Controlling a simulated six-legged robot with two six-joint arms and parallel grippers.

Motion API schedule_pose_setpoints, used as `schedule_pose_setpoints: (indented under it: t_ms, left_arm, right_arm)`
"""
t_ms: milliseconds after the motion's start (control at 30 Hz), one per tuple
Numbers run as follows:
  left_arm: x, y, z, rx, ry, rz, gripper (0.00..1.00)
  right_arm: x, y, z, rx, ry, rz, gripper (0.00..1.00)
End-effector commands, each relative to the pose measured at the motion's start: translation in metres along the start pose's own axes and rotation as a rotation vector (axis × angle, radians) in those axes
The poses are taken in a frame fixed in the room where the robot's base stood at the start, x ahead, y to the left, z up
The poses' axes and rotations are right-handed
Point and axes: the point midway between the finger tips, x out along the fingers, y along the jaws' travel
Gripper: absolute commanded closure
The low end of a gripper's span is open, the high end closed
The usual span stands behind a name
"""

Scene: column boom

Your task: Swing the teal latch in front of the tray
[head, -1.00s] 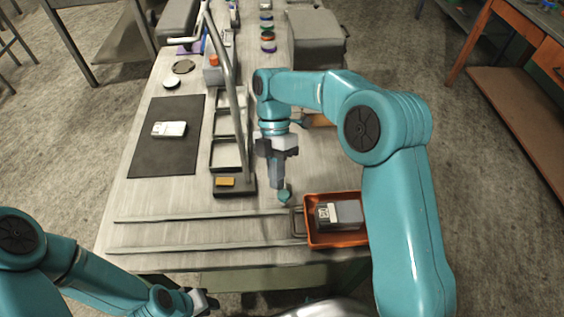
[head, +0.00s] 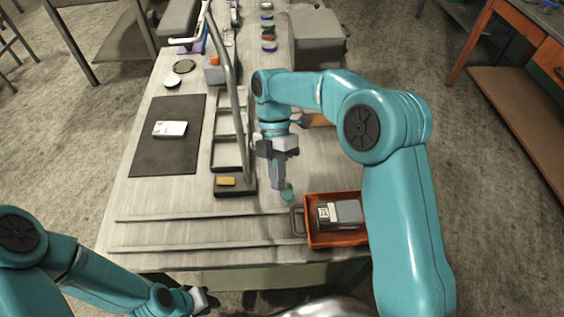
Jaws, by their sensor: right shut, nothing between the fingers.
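The small teal latch (head: 288,196) is on the bench, just behind the left end of the orange tray (head: 308,237). My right gripper (head: 279,186) points down at it from the back left, shut and empty. Its fingertips are right beside the latch and partly cover it; I cannot tell whether they touch. The tray sits at the front right of the bench with a grey box-like item (head: 346,213) in it and a handle (head: 297,222) on its left side. My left gripper (head: 207,300) is low in front of the bench, far from the latch; its jaws are unclear.
Two metal rails (head: 190,246) run along the front of the bench to the tray. Left of my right gripper stands a grey column boom (head: 236,110) on a framed base with a yellow block (head: 226,181). A dark mat (head: 165,155) holds a white device (head: 170,129).

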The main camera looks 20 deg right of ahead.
Motion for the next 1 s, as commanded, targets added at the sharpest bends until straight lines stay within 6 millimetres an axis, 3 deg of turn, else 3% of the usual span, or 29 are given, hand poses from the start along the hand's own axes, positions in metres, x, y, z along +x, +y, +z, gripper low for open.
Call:
schedule_pose_setpoints:
  t_ms: [167, 567, 633, 800, 1000]
  left_arm:
    - [-0.001, 0.0, 0.0, 0.0, 0.0, 0.0, 0.78]
    - [-0.011, 0.004, 0.0, 0.0, 0.0, 0.0, 0.78]
    - [-0.028, 0.01, 0.001, 0.0, 0.0, 0.0, 0.78]
    - [-0.042, 0.015, 0.001, 0.0, 0.0, 0.0, 0.78]
    - [-0.044, 0.016, 0.001, 0.0, 0.0, 0.0, 0.78]
  right_arm:
    - [-0.015, 0.001, 0.0, 0.0, -0.001, 0.004, 1.0]
    - [-0.091, 0.0, -0.001, 0.0, -0.001, 0.002, 1.0]
    - [-0.106, -0.003, -0.003, 0.001, 0.0, -0.001, 1.0]
    - [-0.118, -0.001, -0.002, 0.0, 0.0, -0.001, 1.0]
    - [-0.12, 0.0, 0.0, 0.0, 0.0, 0.0, 1.0]
